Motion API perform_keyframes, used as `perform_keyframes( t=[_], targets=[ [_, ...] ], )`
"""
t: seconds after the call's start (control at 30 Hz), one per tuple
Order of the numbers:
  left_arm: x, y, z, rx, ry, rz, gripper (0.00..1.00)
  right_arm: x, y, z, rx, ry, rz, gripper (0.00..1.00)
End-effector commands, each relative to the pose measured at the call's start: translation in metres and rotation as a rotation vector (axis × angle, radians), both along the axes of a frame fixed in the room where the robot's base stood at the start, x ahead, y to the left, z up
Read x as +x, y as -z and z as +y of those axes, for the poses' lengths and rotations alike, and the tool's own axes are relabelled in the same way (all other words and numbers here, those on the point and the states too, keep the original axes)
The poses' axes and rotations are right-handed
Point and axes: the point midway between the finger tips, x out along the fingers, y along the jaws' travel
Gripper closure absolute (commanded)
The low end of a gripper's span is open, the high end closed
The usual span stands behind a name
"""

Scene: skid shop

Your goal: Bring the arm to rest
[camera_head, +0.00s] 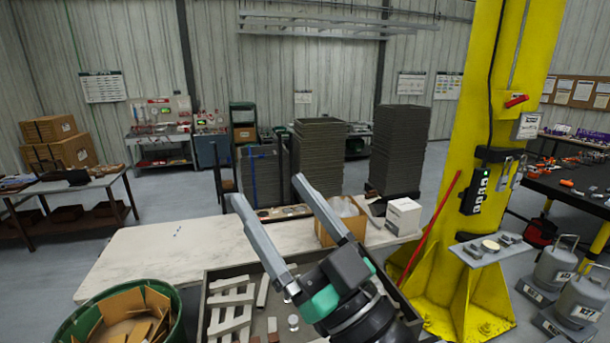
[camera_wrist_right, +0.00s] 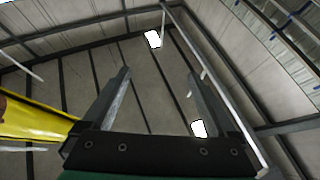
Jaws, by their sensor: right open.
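My right gripper (camera_head: 267,190) shows in the head view, raised over the front of the scene with its two long grey fingers pointing up and to the left. The fingers are spread apart with nothing between them. In the right wrist view the gripper (camera_wrist_right: 160,73) is also open and empty, facing the wall panels and roof beams. My left gripper is in neither view.
A pale worktable (camera_head: 150,255) lies behind the gripper, with a white box (camera_head: 403,216) and an open cardboard box (camera_head: 343,224) on it. A yellow column (camera_head: 470,190) stands at right. A green bin (camera_head: 68,326) with cardboard scraps is at lower left.

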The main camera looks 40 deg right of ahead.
Motion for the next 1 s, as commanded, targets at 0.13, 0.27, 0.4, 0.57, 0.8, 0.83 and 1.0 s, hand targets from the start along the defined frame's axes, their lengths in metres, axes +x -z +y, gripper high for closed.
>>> perform_keyframes(
  t=[0.13, 0.27, 0.4, 0.57, 0.8, 0.83, 1.0],
  targets=[
    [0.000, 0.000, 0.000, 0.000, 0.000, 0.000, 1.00, -0.056, -0.072, 0.021, -0.002, -0.048, -0.213, 0.08],
    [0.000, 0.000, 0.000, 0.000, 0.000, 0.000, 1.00, -0.072, -0.088, 0.026, -0.001, -0.059, -0.268, 0.08],
    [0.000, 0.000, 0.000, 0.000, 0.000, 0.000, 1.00, -0.071, -0.088, 0.025, -0.002, -0.058, -0.266, 0.08],
    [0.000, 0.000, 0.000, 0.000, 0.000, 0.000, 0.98, -0.071, -0.087, 0.025, -0.002, -0.058, -0.264, 0.08],
    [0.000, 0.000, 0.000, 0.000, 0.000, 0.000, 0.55, -0.070, -0.087, 0.025, -0.001, -0.057, -0.263, 0.08],
    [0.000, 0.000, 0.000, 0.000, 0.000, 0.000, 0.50, -0.070, -0.087, 0.025, -0.001, -0.057, -0.263, 0.08],
    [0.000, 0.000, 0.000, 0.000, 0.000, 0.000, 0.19, -0.070, -0.086, 0.025, -0.001, -0.057, -0.262, 0.08]
  ],
)
